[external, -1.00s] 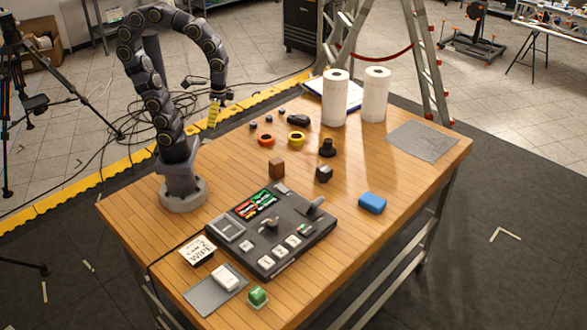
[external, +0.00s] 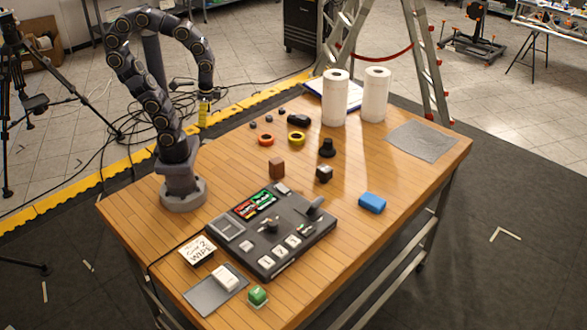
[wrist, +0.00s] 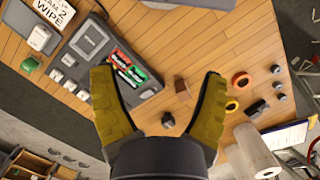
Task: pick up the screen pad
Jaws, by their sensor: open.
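I cannot tell for certain which thing is the screen pad. A small blue pad (external: 372,202) lies flat on the right part of the table in the external view. A grey flat sheet (external: 423,141) lies near the table's far right corner. Another grey mat (external: 204,295) lies at the near edge, with a white block (external: 225,278) on it. My gripper (external: 203,110) hangs beyond the table's far left edge, pointing down, apart from all of these. The blue pad is not seen there.
A black control console (external: 268,232) covers the near left of the table (external: 335,240). A brown block (external: 277,168), an orange roll (external: 265,140) and a yellow roll (external: 296,138) stand mid-table. Tall white paper rolls (external: 335,98) stand at the back. Bare wood surrounds the blue pad.

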